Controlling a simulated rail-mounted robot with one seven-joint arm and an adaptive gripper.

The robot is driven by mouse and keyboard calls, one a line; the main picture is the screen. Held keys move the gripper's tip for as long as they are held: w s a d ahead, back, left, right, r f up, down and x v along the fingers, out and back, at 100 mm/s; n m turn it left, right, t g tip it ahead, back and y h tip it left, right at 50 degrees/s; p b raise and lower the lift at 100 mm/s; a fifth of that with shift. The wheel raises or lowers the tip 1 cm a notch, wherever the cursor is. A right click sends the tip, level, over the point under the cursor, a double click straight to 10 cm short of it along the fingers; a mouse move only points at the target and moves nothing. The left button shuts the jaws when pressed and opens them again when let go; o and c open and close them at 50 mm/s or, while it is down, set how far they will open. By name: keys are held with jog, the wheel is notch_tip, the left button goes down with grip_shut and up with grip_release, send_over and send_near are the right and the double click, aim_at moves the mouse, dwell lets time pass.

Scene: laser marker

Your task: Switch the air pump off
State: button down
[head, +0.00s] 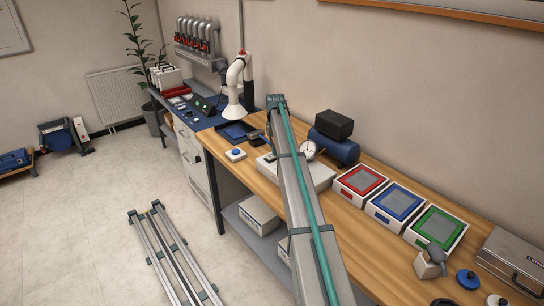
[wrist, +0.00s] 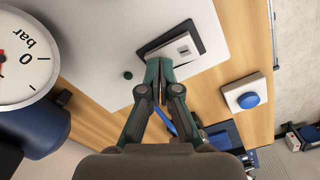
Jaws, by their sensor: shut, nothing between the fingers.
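The air pump shows in the head view with a blue tank (head: 338,148), a black top block (head: 333,124) and a white dial gauge (head: 309,150), on a pale base (head: 322,176) partly hidden by my arm. In the wrist view its base (wrist: 95,50) carries a pale rocker switch (wrist: 182,49) in a dark frame. My gripper (wrist: 159,64) is shut and empty, its fingertips over the near edge of that frame. I cannot tell whether they touch the switch. The gauge (wrist: 20,55) and dark blue tank (wrist: 32,128) are at the left. The rocker's position is unclear.
A white box with a blue button (head: 235,154) stands on the wooden bench left of the pump; it also shows in the wrist view (wrist: 246,97). Red, blue (head: 393,205) and green framed trays lie to the pump's right. A small dark green knob (wrist: 128,75) is near my fingers.

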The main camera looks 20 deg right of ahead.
jog(key=shift+r+p, duration=1.3)
jog(key=shift+r, duration=1.85)
